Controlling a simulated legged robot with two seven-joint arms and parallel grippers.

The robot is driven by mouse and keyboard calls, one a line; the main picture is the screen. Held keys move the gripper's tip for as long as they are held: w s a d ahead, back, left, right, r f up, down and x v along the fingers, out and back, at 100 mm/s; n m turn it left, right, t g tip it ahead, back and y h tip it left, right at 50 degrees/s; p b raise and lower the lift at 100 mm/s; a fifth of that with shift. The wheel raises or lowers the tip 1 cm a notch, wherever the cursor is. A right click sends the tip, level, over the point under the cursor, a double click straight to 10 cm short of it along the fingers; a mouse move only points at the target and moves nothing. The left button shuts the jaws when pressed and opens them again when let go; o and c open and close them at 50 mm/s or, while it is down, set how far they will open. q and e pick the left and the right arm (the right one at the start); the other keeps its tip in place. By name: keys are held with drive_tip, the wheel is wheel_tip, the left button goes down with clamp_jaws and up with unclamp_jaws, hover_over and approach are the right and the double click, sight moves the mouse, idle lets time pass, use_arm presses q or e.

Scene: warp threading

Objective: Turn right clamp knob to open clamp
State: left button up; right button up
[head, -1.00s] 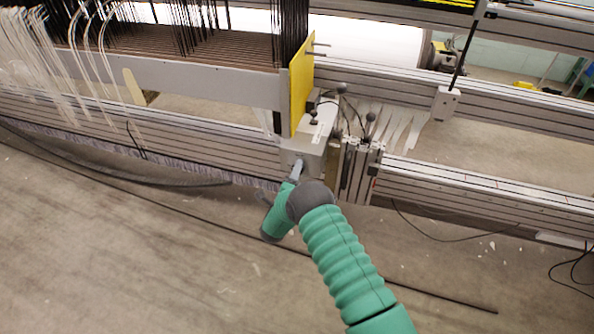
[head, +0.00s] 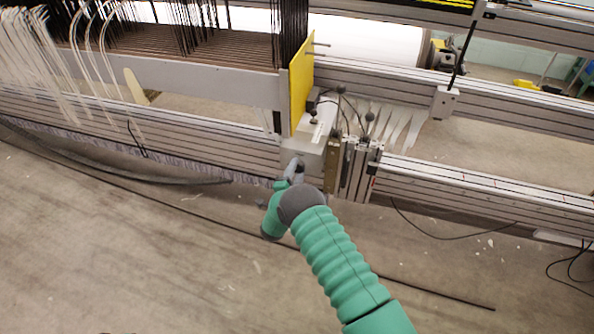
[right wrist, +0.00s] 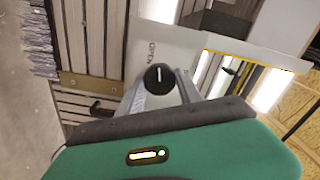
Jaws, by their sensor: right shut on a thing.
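The right clamp knob (right wrist: 159,77) is a round black knob with a white mark line, in the middle of the right wrist view. It sits on a pale grey clamp block (right wrist: 150,40) that bears the printed word "OPEN". My right gripper (right wrist: 160,88) has its two grey fingers on either side of the knob and is shut on it. In the head view my right gripper (head: 295,170) reaches the front of the grey clamp block (head: 308,152), and the fingers and hand hide the knob there. My left gripper is in neither view.
A yellow plate (head: 301,85) stands behind the clamp block. A slotted metal bracket (head: 358,168) with small black-knobbed levers stands just right of it. Long aluminium rails (head: 470,185) run across the frame. White threads (head: 35,65) hang at the left. The floor in front is mostly clear.

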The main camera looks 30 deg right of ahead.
drive_tip(key=shift+w+a+f, duration=0.1)
drive_tip(key=shift+a+f, duration=0.15)
drive_tip(key=shift+a, duration=0.05)
drive_tip(key=o, duration=1.4)
drive_tip(key=shift+f, duration=0.1)
drive_tip(key=shift+c, duration=0.2)
drive_tip(key=shift+d, duration=0.1)
drive_tip(key=shift+r, duration=0.2)
drive_tip(key=p+v, duration=0.5)
drive_tip(key=v, duration=1.2)
drive_tip(key=shift+d, duration=0.1)
